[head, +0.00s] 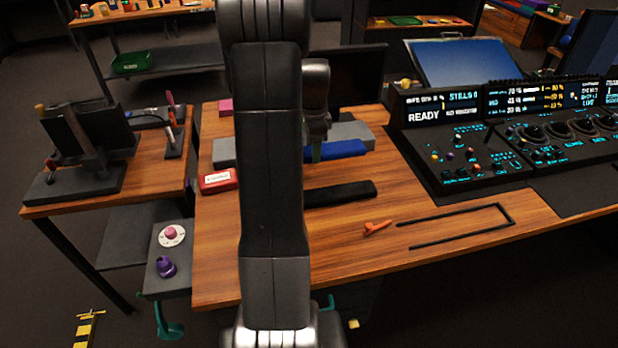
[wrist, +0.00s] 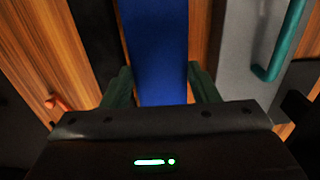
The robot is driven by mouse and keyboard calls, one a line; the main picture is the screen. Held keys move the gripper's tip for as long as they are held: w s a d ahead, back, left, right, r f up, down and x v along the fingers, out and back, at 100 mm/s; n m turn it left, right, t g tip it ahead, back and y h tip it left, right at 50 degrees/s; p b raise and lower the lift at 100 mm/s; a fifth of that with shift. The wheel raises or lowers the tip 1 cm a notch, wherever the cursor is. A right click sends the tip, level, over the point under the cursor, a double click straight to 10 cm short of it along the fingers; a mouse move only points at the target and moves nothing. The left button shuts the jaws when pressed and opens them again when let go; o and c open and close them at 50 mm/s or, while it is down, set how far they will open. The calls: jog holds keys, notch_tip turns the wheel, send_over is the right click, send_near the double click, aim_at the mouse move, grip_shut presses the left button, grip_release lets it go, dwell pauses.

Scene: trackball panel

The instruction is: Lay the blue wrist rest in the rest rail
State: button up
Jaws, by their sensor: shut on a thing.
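The blue wrist rest (head: 347,149) is a long bar near the back of the wooden desk, beside a grey block. It also fills the middle of the wrist view (wrist: 155,50). My gripper (head: 317,153) is shut on it, with one green finger against each side, as the wrist view shows (wrist: 162,88). Whether the bar touches the desk, I cannot tell. The rest rail appears to be the thin black U-shaped outline (head: 511,214) at the front right of the desk; it looks empty and its left end is open. My arm hides part of the desk.
A black bar (head: 345,192) lies in front of the blue rest. A small orange object (head: 377,227) lies just left of the rail. A grey block (head: 352,132) stands behind, a red-and-white box (head: 217,181) is left. The control console (head: 465,160) is behind the rail.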

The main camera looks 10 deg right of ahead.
aim_at(313, 178)
notch_tip(313, 178, down, 8)
jog(key=shift+r, duration=0.1)
dwell(0.4)
jog(key=o, duration=1.1)
jog(key=shift+f, duration=0.2)
jog(key=shift+c, duration=0.2)
